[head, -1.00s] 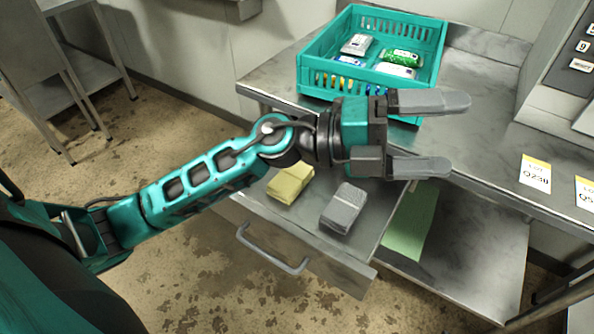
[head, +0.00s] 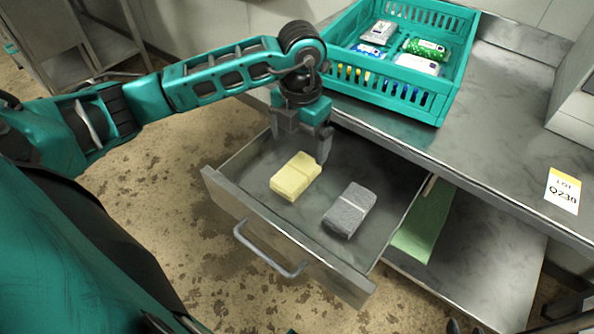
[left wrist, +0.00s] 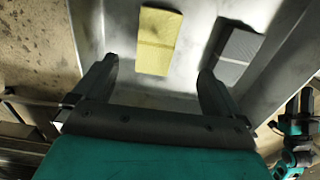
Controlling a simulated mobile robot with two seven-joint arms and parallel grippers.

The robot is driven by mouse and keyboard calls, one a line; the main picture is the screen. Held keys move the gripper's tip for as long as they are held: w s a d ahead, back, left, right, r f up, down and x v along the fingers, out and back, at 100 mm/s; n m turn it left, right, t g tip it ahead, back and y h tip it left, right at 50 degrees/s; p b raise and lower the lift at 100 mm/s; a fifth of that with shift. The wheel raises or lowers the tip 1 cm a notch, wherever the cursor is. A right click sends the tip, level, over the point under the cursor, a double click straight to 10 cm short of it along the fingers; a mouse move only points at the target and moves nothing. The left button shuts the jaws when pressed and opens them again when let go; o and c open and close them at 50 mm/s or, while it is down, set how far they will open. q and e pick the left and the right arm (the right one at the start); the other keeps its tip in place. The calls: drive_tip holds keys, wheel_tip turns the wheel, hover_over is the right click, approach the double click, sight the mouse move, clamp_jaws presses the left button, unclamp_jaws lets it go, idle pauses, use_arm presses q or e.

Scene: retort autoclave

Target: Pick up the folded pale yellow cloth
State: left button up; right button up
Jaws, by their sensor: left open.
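The folded pale yellow cloth (head: 296,176) lies flat in the open metal drawer (head: 240,205), left of a folded grey cloth (head: 349,210). My left gripper (head: 302,150) points down over the back of the drawer, just behind the yellow cloth. In the left wrist view the yellow cloth (left wrist: 158,41) lies ahead of the two spread fingers (left wrist: 158,78), between their lines, with nothing between them. The grey cloth (left wrist: 237,55) is ahead of the right finger there. I cannot tell the fingers' exact height above the drawer floor.
A teal crate (head: 385,92) with several packages stands on the steel counter (head: 490,130) above the drawer. The counter's front edge is close to my left gripper. A green sheet (head: 424,225) lies on the shelf below. A lot card (head: 563,190) is at right.

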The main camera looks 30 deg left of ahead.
sight(296, 171)
use_arm(q)
wheel_tip(296, 171, down, 4)
drive_tip(key=shift+r, duration=0.25)
drive_tip(key=f, duration=0.4)
drive_tip(key=shift+s+a+b, duration=0.25)
drive_tip(key=shift+a+b, duration=0.05)
drive_tip(key=shift+f, duration=0.65)
drive_tip(key=shift+c, duration=0.4)
drive_tip(key=c, duration=1)
